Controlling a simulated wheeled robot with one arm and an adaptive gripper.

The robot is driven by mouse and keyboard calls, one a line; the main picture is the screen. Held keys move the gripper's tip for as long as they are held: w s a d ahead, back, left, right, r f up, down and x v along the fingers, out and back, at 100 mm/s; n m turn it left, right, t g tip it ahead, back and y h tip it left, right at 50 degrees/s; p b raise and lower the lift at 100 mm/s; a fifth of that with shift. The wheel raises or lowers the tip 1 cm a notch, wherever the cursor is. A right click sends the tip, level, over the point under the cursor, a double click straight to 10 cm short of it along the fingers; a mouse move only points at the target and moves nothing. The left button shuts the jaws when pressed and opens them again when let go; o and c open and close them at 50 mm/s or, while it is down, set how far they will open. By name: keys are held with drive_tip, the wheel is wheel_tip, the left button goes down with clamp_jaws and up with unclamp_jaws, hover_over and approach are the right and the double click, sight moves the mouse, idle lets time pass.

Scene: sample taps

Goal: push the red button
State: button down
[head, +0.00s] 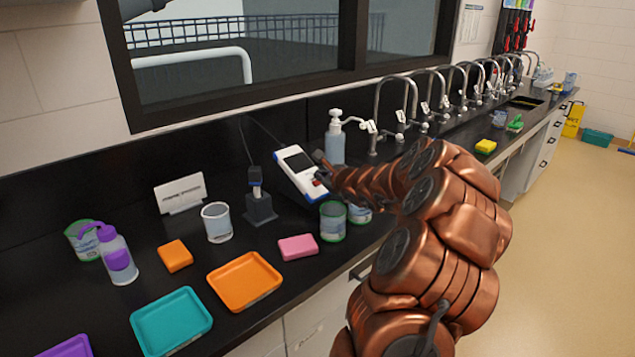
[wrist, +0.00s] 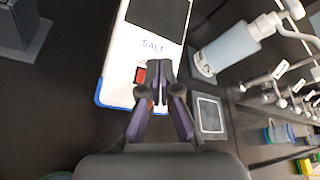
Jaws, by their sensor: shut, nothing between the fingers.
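The red button (wrist: 140,76) is a small red square on the face of a white handheld meter (wrist: 118,62) with blue edges, below a dark screen and the printed word "SALT". My gripper (wrist: 160,68) is shut and empty. In the wrist view its fingertips appear over the meter's face, just right of the red button. I cannot tell whether they touch the meter. In the head view my arm hides part of the gripper.
A grey stand with a probe (head: 260,207) is left of the meter, and a soap bottle (head: 335,140) is behind it. A green-rimmed beaker (head: 333,220) and a pink block (head: 298,247) are in front. Several taps (head: 396,100) line the back right.

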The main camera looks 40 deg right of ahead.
wheel_tip(320, 180, up, 6)
drive_tip(key=s+p, duration=0.2)
drive_tip(key=p, duration=0.2)
drive_tip(key=shift+s+f, duration=0.25)
drive_tip(key=shift+s, duration=0.1)
idle(0.5)
